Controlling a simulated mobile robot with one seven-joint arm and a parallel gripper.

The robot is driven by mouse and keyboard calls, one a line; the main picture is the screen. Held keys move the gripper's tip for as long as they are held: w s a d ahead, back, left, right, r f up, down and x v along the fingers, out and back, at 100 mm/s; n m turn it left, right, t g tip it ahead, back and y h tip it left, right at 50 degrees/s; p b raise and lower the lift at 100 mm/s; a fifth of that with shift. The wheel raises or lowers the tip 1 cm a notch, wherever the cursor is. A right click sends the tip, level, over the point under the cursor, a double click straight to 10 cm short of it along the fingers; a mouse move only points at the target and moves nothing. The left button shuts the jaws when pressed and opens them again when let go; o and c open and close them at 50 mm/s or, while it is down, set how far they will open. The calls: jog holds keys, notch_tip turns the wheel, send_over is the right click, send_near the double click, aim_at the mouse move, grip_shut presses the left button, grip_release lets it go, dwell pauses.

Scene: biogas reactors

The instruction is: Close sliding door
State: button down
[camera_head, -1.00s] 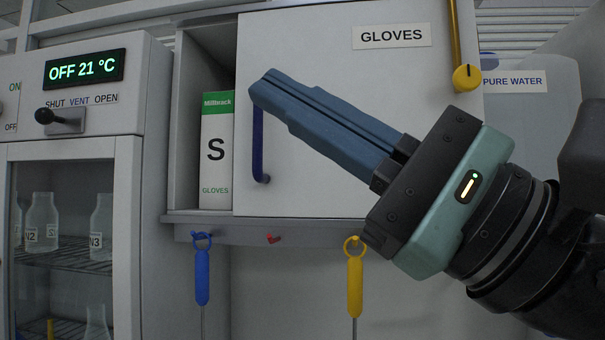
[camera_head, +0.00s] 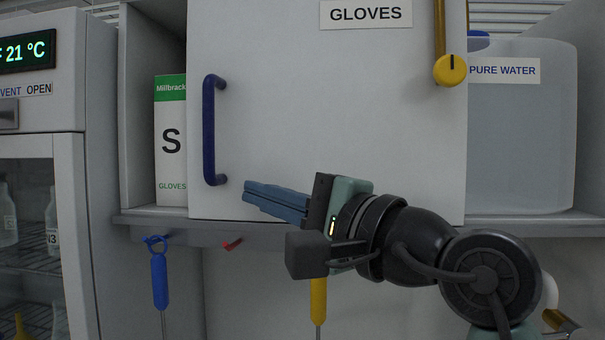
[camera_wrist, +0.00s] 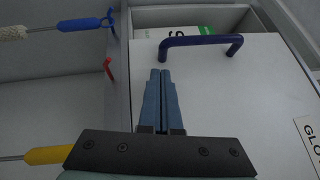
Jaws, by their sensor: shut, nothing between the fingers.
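The white sliding door (camera_head: 330,120) is labelled GLOVES and has a dark blue bar handle (camera_head: 210,130) near its left edge. The door covers most of the cabinet opening; a gap at the left shows a glove box (camera_head: 171,140). My gripper (camera_head: 247,195) is shut and empty, in front of the door's lower part, right of and below the handle. In the wrist view the handle (camera_wrist: 200,42) lies ahead of the fingertips (camera_wrist: 161,72), apart from them.
A shelf edge (camera_head: 280,228) runs under the door, with a blue-handled tool (camera_head: 159,280), a red hook (camera_head: 233,244) and a yellow-handled tool (camera_head: 318,302) below. A yellow knob (camera_head: 450,70) and a water tank (camera_head: 520,140) are at the right. An incubator (camera_head: 40,180) stands left.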

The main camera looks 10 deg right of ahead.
aim_at(233, 193)
jog(key=shift+a+r+p, duration=0.15)
jog(key=shift+a+p, duration=0.2)
jog(key=shift+a, duration=0.35)
jog(key=shift+a+r+p, duration=0.15)
jog(key=shift+a+p, duration=0.15)
jog(key=shift+a, duration=0.35)
jog(key=shift+w+a+f, duration=0.1)
jog(key=shift+a, duration=0.2)
jog(key=w+a+b, duration=0.2)
jog(key=w+a, duration=0.1)
jog(key=a, duration=0.8)
jog(key=shift+a+b, duration=0.25)
jog(key=shift+b, duration=0.1)
